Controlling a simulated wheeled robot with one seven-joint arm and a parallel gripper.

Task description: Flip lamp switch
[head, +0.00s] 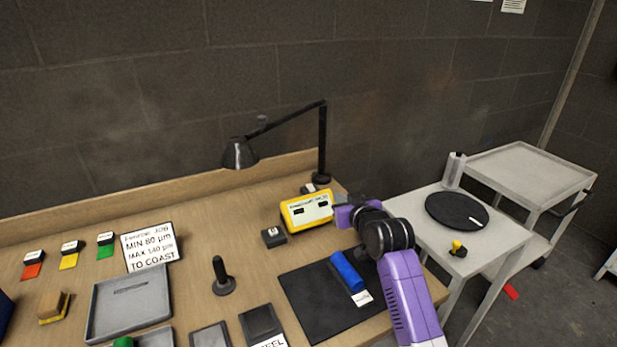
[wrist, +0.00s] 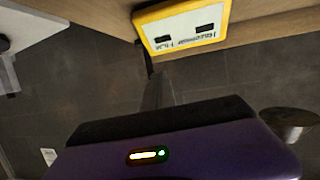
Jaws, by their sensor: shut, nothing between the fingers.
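The black desk lamp (head: 240,153) stands at the back of the bench, its shade hanging out to the left of its post and base (head: 321,178). A small dark box with a pale top (head: 309,188) sits beside the base; I cannot tell whether it is the lamp switch. My gripper (wrist: 152,68) is shut and empty, with its fingers pointing toward the bench near the yellow gauge box (wrist: 182,24). In the head view, my purple wrist is just right of the yellow gauge box (head: 306,211), and the fingertips are hidden. The lamp shade also shows in the wrist view (wrist: 290,122).
A small black block (head: 273,237) lies left of the gauge box. A black mat (head: 310,307) with a blue cylinder (head: 347,271) lies in front of it. A black upright post (head: 222,277) stands mid-bench. A white cart (head: 470,243) is at right.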

